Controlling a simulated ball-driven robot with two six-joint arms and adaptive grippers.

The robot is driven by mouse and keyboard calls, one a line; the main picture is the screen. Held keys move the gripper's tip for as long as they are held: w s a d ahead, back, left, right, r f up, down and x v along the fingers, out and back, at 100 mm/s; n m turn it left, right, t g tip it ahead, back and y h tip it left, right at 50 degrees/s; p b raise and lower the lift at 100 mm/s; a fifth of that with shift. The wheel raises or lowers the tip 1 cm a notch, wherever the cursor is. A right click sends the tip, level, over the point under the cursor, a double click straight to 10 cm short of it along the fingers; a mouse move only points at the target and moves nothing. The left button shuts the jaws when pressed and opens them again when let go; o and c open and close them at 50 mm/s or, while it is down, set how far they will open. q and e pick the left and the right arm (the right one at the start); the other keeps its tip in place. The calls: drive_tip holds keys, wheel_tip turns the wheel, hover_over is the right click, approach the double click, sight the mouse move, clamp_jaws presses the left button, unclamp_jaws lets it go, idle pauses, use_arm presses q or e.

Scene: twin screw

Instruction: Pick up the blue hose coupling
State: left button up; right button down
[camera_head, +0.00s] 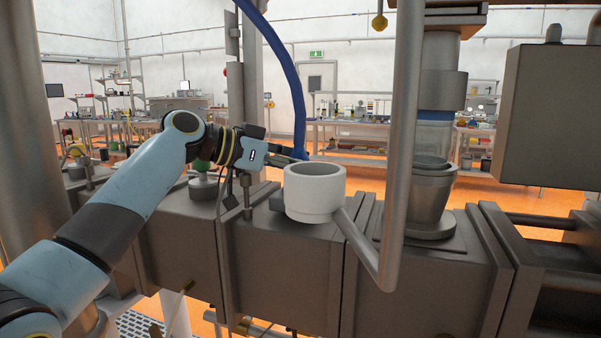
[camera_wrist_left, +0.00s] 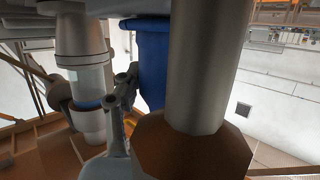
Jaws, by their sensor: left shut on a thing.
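The blue hose hangs down from the top in the head view, and its lower end, the blue hose coupling (camera_head: 301,154), is just behind the white cup-shaped port (camera_head: 314,190). My left gripper (camera_head: 294,157) reaches in from the left and is shut at this blue end; the exact contact is small and partly hidden by the port's rim. In the left wrist view the coupling (camera_wrist_left: 152,62) is a wide blue cylinder beside the grey fingers of my left gripper (camera_wrist_left: 127,88). A grey metal cylinder hides its right side. My right gripper is in neither view.
A grey diagonal pipe (camera_head: 362,247) joins the port to a vertical pipe (camera_head: 403,120) in front. A clear-sided feeder (camera_head: 431,150) stands to the right on the grey machine barrel (camera_head: 280,255). A grey box (camera_head: 552,115) is at far right. A metal post (camera_head: 250,80) stands behind my wrist.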

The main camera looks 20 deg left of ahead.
use_arm(q)
drive_tip(key=shift+s, duration=0.1)
clamp_jaws()
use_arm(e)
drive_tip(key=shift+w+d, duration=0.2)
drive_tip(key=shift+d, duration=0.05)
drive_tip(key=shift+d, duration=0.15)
